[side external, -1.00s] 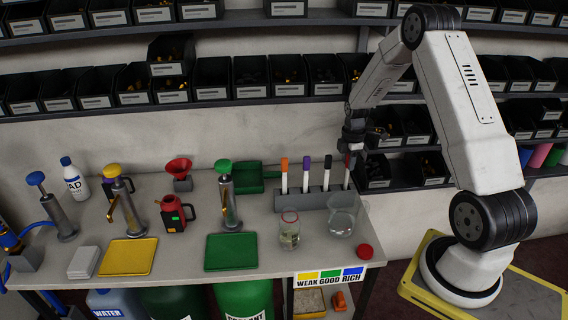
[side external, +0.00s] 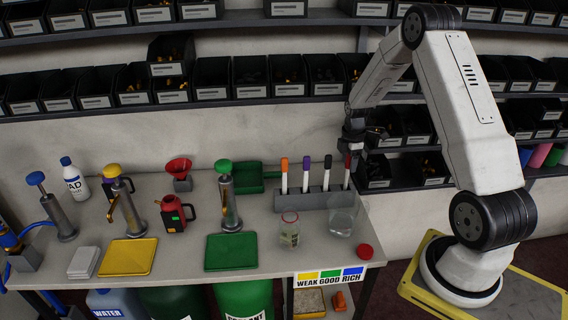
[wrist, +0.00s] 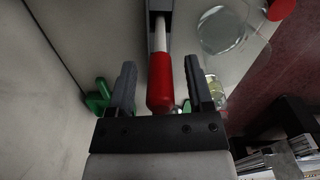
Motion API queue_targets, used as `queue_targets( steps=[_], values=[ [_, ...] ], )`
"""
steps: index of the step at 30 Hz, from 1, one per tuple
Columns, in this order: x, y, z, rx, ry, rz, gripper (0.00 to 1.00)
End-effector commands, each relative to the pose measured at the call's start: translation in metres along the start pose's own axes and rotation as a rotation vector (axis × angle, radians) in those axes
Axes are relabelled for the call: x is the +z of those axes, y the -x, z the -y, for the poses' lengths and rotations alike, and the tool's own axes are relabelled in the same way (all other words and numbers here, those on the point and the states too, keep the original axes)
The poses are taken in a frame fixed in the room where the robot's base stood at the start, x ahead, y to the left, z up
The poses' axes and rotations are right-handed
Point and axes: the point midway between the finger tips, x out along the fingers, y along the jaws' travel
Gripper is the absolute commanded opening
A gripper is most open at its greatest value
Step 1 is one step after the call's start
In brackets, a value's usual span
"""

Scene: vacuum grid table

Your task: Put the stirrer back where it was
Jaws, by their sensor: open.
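A white stick with a red end (wrist: 160,80) stands in the right end of the grey rack (side external: 300,202), most likely the stirrer. It stands upright, and its red end (side external: 348,162) also shows under my gripper in the side view. My gripper (wrist: 159,66) is open, with one finger on each side of the stick and a gap to each finger in the wrist view. In the side view my gripper (side external: 354,148) is above the right end of the rack. The foot of the stick is hidden in the rack.
Orange, purple and black-topped sticks (side external: 306,174) stand left of it in the rack. A glass beaker (side external: 341,222), a jar (side external: 289,229) and a red cap (side external: 365,251) are in front. Shelf bins (side external: 374,172) are close behind my gripper. Pumps and trays stand further left.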

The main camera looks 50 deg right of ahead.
Motion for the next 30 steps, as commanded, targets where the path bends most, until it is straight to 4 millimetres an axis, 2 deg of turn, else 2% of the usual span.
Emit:
queue_targets(
  steps=[8, 21, 30],
  values=[
    [0.0, 0.026, -0.001, 0.003, 0.0, 0.0, 0.66],
    [0.0, 0.096, 0.0, 0.003, 0.0, 0.0, 0.66],
    [0.0, 0.118, 0.0, 0.0, 0.0, 0.0, 0.66]
  ],
)
